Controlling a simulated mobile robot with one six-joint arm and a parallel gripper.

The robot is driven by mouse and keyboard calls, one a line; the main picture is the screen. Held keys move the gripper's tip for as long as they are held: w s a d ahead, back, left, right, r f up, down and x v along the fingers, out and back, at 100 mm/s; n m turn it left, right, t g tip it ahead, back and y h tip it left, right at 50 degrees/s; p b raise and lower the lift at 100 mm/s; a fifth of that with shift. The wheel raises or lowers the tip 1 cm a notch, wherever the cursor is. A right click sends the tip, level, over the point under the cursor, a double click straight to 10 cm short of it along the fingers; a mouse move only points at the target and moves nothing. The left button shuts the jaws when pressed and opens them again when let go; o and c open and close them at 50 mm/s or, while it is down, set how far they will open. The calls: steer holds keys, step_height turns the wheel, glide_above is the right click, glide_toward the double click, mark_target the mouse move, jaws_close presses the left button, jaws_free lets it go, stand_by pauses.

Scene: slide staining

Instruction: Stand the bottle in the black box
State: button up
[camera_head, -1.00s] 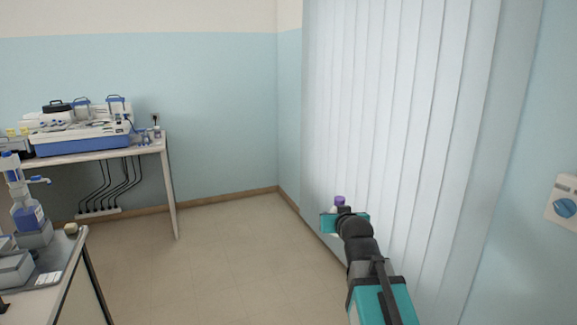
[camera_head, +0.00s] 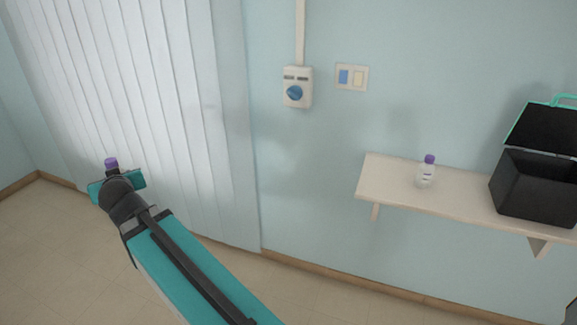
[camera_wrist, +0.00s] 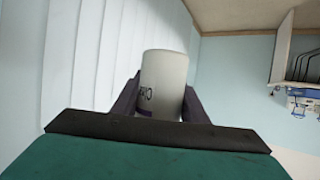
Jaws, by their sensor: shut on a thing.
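My gripper (camera_wrist: 160,98) is shut on a white bottle (camera_wrist: 164,68) with dark lettering, held between both fingers in the wrist view. In the head view the purple cap of this held bottle (camera_head: 111,163) shows above my gripper at the left; the rest of it is mostly hidden. The black box (camera_head: 535,187) stands open at the right end of the wall shelf, its lid raised. What lies inside the box is hard to see. My gripper is far to the left of the box.
The pale wall shelf (camera_head: 460,205) also bears another clear bottle with a purple cap (camera_head: 426,172), left of the box. Vertical blinds (camera_head: 130,80) hang behind my gripper. A wall switch box (camera_head: 296,88) is above the shelf's left. The floor is clear.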

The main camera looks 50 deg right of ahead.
mark_target(398, 170)
steer(key=s+d+f+m+g+h+b, duration=0.1)
steer(key=s+d+m+g+h, duration=0.4)
steer(key=d, duration=0.8)
steer(key=s+d+f+m+g+h+b, duration=0.1)
steer(key=s+d+m+h, duration=0.15)
steer(key=s+d, duration=0.85)
steer(key=s+d+f+m+g+h+b, duration=0.1)
steer(key=s+d+m+g+h, duration=0.3)
steer(key=d, duration=1.2)
steer(key=s+d+m+g+b, duration=0.1)
steer(key=s+d+m+g, duration=0.1)
steer(key=s+d, duration=0.6)
steer(key=s+d+f+m+g+y+b, duration=0.1)
steer(key=s+d, duration=0.6)
steer(key=s, duration=0.9)
steer(key=s+d+f+m+g+y+b, duration=0.1)
steer(key=s+d+m+g+b, duration=0.1)
steer(key=s+d+m+g, duration=0.3)
steer(key=shift+s+d+m+g, duration=0.15)
steer(key=shift+s+d, duration=0.45)
steer(key=shift+s, duration=0.6)
steer(key=shift+s+d+g, duration=0.1)
steer(key=shift+s+d, duration=0.5)
steer(key=shift+s, duration=0.55)
steer(key=shift+s+d+m+g, duration=0.15)
steer(key=shift+s+d, duration=0.45)
steer(key=shift+s, duration=0.6)
steer(key=shift+w+d, duration=0.1)
